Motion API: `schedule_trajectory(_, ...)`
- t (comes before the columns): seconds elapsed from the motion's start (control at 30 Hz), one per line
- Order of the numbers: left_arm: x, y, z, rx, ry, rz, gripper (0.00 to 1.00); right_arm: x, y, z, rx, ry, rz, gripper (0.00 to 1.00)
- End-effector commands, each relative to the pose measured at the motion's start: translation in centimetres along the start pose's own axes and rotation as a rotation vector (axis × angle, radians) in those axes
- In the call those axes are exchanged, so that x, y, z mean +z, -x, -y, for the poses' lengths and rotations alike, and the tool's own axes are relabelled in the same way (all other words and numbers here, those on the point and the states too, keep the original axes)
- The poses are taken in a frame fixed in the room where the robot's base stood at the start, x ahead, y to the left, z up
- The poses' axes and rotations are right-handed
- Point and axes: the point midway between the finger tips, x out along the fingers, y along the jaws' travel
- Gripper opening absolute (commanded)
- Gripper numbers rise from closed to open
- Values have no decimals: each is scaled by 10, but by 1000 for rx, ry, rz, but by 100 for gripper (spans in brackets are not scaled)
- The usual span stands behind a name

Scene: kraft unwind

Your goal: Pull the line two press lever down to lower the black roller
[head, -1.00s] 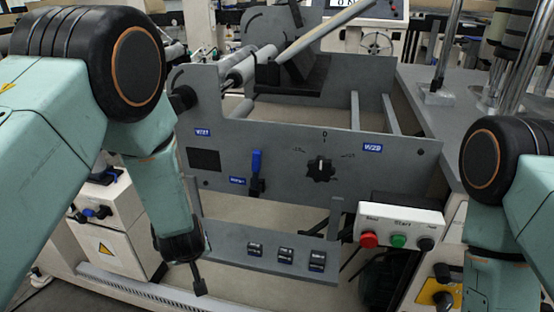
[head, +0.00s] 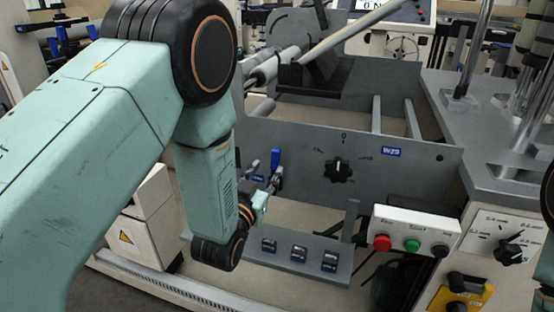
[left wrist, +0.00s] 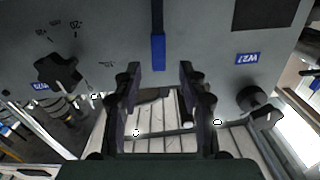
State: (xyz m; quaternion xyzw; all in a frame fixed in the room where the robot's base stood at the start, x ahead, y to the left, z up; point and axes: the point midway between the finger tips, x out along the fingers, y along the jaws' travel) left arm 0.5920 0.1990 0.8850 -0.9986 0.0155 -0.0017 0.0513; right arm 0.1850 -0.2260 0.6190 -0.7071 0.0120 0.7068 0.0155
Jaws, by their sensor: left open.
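A blue-handled lever (head: 275,160) stands on the grey front panel, with its handle pointing up. In the left wrist view the same blue handle (left wrist: 158,50) hangs from the top of the picture, as that view shows the panel upside down. My left gripper (left wrist: 160,68) is open, with one finger on each side of the handle's end and gaps to both. In the head view its fingers (head: 264,175) are small beside the lever, partly behind my forearm. Contact does not show. I cannot single out the black roller. My right gripper is out of view.
A black rotary knob (head: 339,170) is right of the lever on the panel (head: 420,175). Below are a shelf (head: 215,240) with several black switches and a white button box (head: 410,232) with red, green and black buttons.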

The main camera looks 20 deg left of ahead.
Motion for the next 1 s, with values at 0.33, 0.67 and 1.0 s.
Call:
schedule_trajectory(0.33, 1, -52, -2, 1, 0, -2, 42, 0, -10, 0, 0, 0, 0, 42)
schedule_trajectory(0.67, 0, -68, -4, 3, 0, 1, 42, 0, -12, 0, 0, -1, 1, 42)
schedule_trajectory(1.0, 0, -67, -4, 3, 0, 2, 26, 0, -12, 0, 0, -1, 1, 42)
